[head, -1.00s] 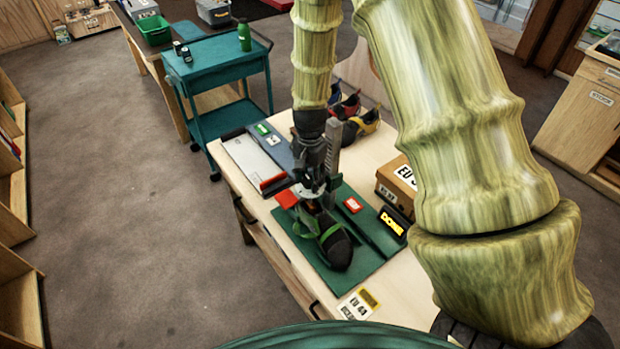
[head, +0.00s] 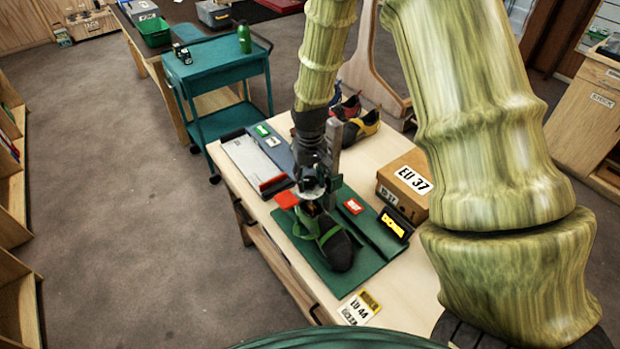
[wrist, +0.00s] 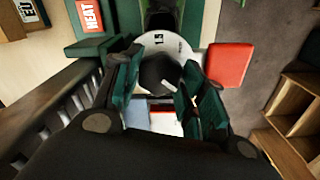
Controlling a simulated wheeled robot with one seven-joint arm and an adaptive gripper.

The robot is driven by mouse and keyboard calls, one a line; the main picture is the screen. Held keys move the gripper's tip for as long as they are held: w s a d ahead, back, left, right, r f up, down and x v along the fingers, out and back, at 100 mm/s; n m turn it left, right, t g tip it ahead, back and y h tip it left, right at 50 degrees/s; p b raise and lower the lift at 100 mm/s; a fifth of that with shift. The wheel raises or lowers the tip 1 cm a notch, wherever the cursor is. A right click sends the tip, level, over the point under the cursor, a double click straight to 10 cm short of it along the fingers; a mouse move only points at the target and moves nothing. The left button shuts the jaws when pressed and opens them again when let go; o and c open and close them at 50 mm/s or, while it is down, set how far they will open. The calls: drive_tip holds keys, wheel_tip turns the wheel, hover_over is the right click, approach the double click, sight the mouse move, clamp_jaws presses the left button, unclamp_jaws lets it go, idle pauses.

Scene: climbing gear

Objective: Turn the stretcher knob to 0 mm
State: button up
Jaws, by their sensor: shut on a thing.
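The black stretcher knob (wrist: 157,72) sits on a white dial (wrist: 190,47) in the wrist view. The dial shows digits that look like "15" near its top; its other marks are too small or hidden. A pale line on the knob points to the lower right. My gripper (wrist: 165,84) is shut on the knob, with a dark green finger pad on each side of it. In the head view my gripper (head: 314,190) is over the heel end of a dark shoe with green trim (head: 338,247), and hides the knob there.
The shoe lies on a green mat (head: 310,262) on a wooden bench. A red block (head: 286,200) is beside my gripper. A red HEAT button (head: 353,206), a DONE sign (head: 395,225) and an EU 37 box (head: 404,183) are to the right. A teal trolley (head: 222,68) stands behind.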

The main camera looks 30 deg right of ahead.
sight(311, 180)
drive_tip(key=n, duration=0.4)
drive_tip(key=shift+n, duration=1.9)
drive_tip(key=o, duration=0.7)
drive_tip(key=shift+d, duration=0.1)
drive_tip(key=shift+o, duration=0.2)
wheel_tip(311, 180, up, 12)
